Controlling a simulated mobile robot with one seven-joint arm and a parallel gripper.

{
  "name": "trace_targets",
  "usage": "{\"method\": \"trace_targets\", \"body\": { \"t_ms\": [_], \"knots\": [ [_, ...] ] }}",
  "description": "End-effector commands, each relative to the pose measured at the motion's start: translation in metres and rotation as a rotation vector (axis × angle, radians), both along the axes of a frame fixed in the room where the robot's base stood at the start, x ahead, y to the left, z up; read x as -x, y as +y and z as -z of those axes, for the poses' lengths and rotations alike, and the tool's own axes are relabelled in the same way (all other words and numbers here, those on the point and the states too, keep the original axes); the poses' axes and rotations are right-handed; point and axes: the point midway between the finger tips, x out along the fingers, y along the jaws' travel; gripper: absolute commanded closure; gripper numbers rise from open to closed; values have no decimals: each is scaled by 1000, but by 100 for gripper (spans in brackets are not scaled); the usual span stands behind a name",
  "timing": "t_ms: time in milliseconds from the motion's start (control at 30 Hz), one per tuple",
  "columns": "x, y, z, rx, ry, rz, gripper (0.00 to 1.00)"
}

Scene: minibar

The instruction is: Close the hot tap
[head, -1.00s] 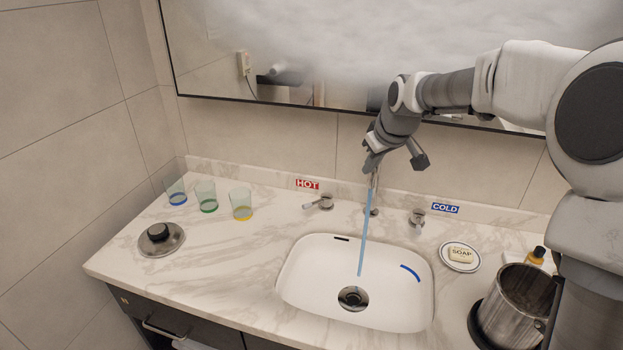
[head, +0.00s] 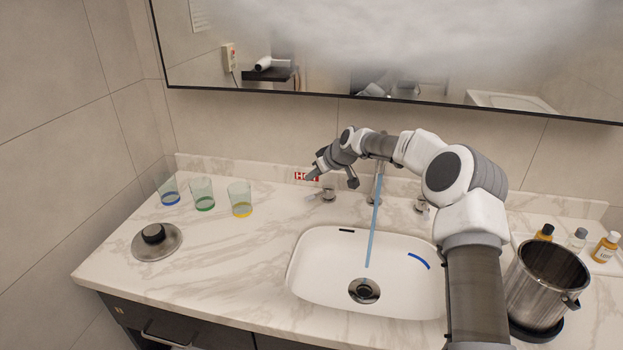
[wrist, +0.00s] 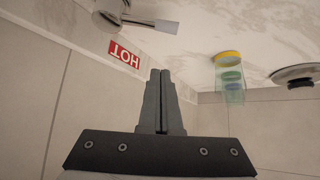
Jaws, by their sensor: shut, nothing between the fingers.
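The hot tap (head: 329,194) is a small metal valve on the counter behind the sink, with a lever pointing left. The red HOT label (head: 300,176) is on the backsplash behind it, partly covered by my gripper. My gripper (head: 310,177) is shut and empty, above and slightly left of the hot tap and apart from it. In the wrist view, my shut fingers (wrist: 161,76) point up the picture, with the hot tap (wrist: 112,12) and its lever (wrist: 160,24) beyond them at upper left. A blue water stream (head: 372,235) runs from the spout into the sink.
The sink (head: 310,275) lies in front. Three glasses (head: 203,193) and a metal lid (head: 157,242) stand left. The cold tap (head: 421,203) is partly hidden by my arm. A metal pot (head: 540,290) and bottles (head: 606,248) stand right. A mirror (head: 400,50) hangs behind.

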Motion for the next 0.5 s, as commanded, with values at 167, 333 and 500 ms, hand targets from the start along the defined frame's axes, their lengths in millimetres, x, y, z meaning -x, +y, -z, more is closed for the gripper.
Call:
{"method": "trace_targets", "body": {
  "t_ms": [167, 333, 500],
  "knots": [
    [-16, 16, 24, 0, 1, -1, 100],
    [-28, 26, 42, 0, 2, 0, 100],
    [-37, 34, 55, 0, 1, 1, 100]
  ]
}}
